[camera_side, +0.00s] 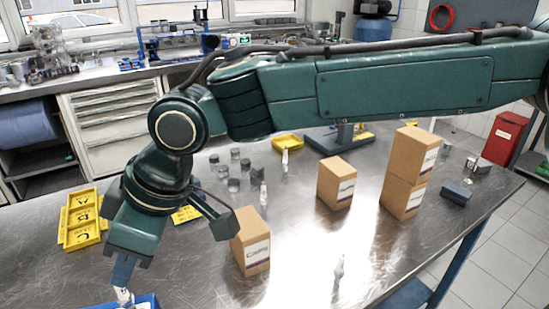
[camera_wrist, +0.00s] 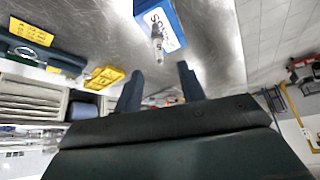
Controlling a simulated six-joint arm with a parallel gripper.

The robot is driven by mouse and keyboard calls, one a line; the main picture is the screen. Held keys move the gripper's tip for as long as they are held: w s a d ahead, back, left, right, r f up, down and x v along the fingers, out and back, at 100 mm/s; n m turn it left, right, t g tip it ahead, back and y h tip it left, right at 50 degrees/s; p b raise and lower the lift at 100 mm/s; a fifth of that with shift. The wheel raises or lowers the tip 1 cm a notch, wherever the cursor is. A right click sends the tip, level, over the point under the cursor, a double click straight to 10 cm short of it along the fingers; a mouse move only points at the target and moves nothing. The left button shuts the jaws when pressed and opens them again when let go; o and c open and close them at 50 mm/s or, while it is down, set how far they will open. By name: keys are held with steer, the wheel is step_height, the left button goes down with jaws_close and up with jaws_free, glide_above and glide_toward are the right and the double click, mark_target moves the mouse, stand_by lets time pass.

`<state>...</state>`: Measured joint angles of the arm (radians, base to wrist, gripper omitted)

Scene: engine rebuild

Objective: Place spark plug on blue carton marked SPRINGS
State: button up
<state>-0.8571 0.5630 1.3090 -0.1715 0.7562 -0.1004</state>
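The blue carton (camera_side: 148,301) is at the bottom left edge of the side view, mostly cut off. My gripper (camera_wrist: 160,72) is open, with a clear gap on both sides of the plug. In the side view my gripper (camera_side: 122,283) points down over the carton. Contact between plug and carton top is hard to tell.
A yellow lettered tray (camera_side: 82,220) lies left of my wrist. A brown carton (camera_side: 250,242) stands right of it, with another carton (camera_side: 337,183) and a stack of two (camera_side: 410,172) farther right. Other spark plugs stand at the middle (camera_side: 264,194) and front (camera_side: 339,268) of the metal table.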

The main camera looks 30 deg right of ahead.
steer(key=shift+v, duration=1.1)
steer(key=d+r+m+t+h, duration=0.1)
steer(key=d+r+m, duration=0.25)
steer(key=d, duration=1.05)
steer(key=d+r+m+t+h, duration=0.15)
steer(key=d+r, duration=0.25)
steer(key=d, duration=0.9)
steer(key=s+d+f+m+h, duration=0.1)
steer(key=s+d+f+m, duration=0.2)
steer(key=s+d, duration=0.7)
steer(key=s+d+f+m+h, duration=0.2)
steer(key=s+d+f+m, duration=0.1)
steer(key=s+d, duration=0.7)
steer(key=shift+d+f+m, duration=0.3)
steer(key=shift+d+m, duration=0.45)
steer(key=shift+m, duration=0.05)
